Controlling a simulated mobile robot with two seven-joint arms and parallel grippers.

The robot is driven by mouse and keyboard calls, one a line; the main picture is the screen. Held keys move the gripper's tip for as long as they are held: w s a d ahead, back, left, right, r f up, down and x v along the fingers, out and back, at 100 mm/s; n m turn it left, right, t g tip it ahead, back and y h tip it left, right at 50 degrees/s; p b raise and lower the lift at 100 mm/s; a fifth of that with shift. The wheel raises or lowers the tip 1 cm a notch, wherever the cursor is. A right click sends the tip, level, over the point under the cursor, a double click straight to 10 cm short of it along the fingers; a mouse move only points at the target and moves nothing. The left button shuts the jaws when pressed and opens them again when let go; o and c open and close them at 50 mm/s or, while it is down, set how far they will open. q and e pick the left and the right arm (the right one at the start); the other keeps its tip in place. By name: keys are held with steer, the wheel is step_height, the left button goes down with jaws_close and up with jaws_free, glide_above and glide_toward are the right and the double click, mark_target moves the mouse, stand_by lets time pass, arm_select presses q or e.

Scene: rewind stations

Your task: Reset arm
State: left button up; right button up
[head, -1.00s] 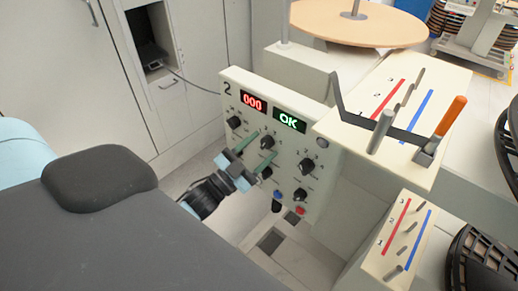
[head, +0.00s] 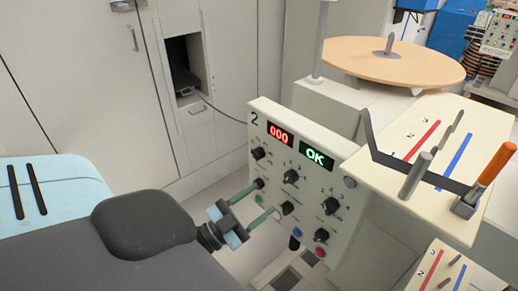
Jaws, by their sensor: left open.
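My left gripper (head: 262,204) is open, its two green fingers spread, low in front of the station 2 control panel (head: 331,161). Its fingertips overlap the panel's lower left knobs in the picture; I cannot tell whether they touch. Nothing shows between the fingers. The panel display reads a red 000 (head: 279,134) and a green OK (head: 316,156). A dark bent arm (head: 410,166) lies over the station's top plate (head: 476,113), passing a grey post (head: 415,176) and ending near an orange handle (head: 488,164), which is tilted. My right gripper is not in view.
A wooden disc (head: 393,62) stands on the white machine behind the panel. A lower marked plate (head: 441,274) is at bottom right. White cabinets (head: 84,74) with an open niche (head: 184,69) fill the upper left. Floor shows between cabinets and panel.

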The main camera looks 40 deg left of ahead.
arm_select(q)
steer(key=s+d+f+n+g+y+p, duration=0.1)
steer(key=s+d+f+n+g+p, duration=0.1)
steer(key=s+d+f+g, duration=0.4)
steer(key=s+d+f+n+g+y+p, duration=0.2)
steer(key=s+d+f+n+g+p, duration=0.1)
steer(key=s+f, duration=1.1)
steer(key=s+d+n+g, duration=0.1)
steer(key=s+d+g, duration=0.1)
steer(key=g, duration=0.1)
steer(key=shift+s+d+f+y, duration=0.3)
steer(key=shift+d+f, duration=0.1)
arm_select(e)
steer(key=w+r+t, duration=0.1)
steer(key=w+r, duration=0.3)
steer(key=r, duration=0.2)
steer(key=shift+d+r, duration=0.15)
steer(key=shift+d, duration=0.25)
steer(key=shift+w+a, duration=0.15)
arm_select(q)
steer(key=shift+a+n, duration=0.15)
steer(key=shift+n, duration=0.15)
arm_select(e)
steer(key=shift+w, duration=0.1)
